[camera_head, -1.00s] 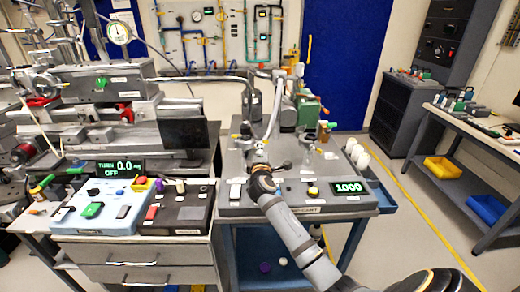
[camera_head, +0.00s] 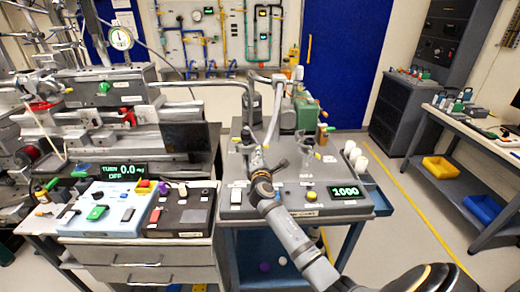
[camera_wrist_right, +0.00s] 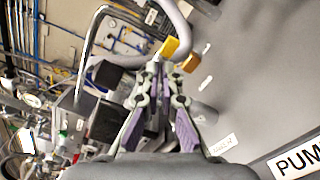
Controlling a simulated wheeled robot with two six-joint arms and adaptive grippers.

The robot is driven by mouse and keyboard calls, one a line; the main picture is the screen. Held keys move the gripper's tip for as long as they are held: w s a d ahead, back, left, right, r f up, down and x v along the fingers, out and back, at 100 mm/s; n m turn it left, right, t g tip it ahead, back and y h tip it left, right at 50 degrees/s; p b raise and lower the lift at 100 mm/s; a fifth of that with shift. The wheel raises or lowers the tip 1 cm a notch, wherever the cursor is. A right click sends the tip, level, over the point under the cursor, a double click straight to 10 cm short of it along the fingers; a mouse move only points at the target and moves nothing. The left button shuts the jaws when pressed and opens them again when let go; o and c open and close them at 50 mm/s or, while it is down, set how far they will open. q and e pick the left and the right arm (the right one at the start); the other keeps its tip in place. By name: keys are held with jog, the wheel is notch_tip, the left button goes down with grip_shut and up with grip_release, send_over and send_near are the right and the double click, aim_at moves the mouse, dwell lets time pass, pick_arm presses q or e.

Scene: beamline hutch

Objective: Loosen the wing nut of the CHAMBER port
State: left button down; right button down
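My right gripper (camera_head: 258,158) is over the back left of the grey pump cart top, at the foot of the upright tubes. In the right wrist view its two purple-padded fingers (camera_wrist_right: 164,78) are apart. A small yellow tab (camera_wrist_right: 169,46), possibly a wing nut, shows just beyond the fingertips beside a grey curved tube (camera_wrist_right: 180,22). I cannot tell whether the fingers touch anything. The port labels are too small to read. My left gripper is not in view.
The cart's front carries a green display reading 1000 (camera_head: 347,191) and a yellow button (camera_head: 311,195). A green-topped unit (camera_head: 307,110) stands behind. A blue-white control box (camera_head: 103,212) and dark screen (camera_head: 185,137) are at the left.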

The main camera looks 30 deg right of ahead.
jog(key=n+p, duration=0.7)
jog(key=n, duration=0.4)
jog(key=shift+r, duration=0.1)
dwell(0.6)
jog(key=c, duration=1.6)
grip_release()
jog(key=shift+o, duration=0.2)
